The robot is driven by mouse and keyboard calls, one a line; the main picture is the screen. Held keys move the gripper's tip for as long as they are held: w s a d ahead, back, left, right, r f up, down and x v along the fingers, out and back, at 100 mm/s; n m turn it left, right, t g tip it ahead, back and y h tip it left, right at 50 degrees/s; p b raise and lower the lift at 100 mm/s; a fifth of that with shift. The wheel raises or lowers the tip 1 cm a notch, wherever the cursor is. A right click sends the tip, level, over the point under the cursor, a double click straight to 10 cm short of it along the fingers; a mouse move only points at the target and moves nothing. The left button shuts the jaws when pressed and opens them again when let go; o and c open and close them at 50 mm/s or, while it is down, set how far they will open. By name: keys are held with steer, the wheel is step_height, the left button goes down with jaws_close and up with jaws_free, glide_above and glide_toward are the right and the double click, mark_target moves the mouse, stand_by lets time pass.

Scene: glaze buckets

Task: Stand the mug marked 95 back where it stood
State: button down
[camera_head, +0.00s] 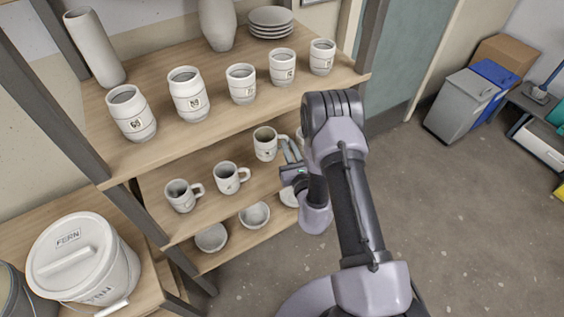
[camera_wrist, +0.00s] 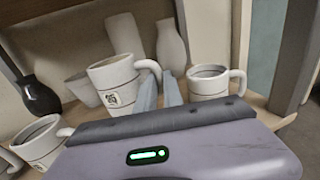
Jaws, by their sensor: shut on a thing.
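A white mug (camera_head: 265,145) with a small dark label is at the middle shelf, and its handle points right toward my gripper (camera_head: 291,152). It also shows in the wrist view (camera_wrist: 114,80), slightly tilted in the picture, with its handle at the fingertips (camera_wrist: 160,88). My gripper is shut on that handle. The label is too small to read, so I cannot confirm 95. The mug sits higher in the head picture than its neighbours; I cannot tell whether its base touches the shelf (camera_head: 213,208). My gripper's body hides part of the mug's base in the wrist view.
Two mugs (camera_head: 182,195) (camera_head: 229,178) stand to the left on the same shelf. Another mug (camera_wrist: 208,82) stands close on the right, mostly hidden by my arm in the head view. Several numbered jars (camera_head: 188,95) stand on the shelf above. Bowls (camera_head: 254,215) sit below.

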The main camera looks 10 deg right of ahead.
step_height(320, 180, down, 6)
steer(key=shift+r+b, duration=0.1)
steer(key=shift+b, duration=0.85)
steer(key=shift+f, duration=0.25)
steer(key=c, duration=1.5)
jaws_free()
steer(key=shift+r, duration=0.1)
steer(key=shift+r, duration=0.1)
steer(key=shift+d, duration=0.15)
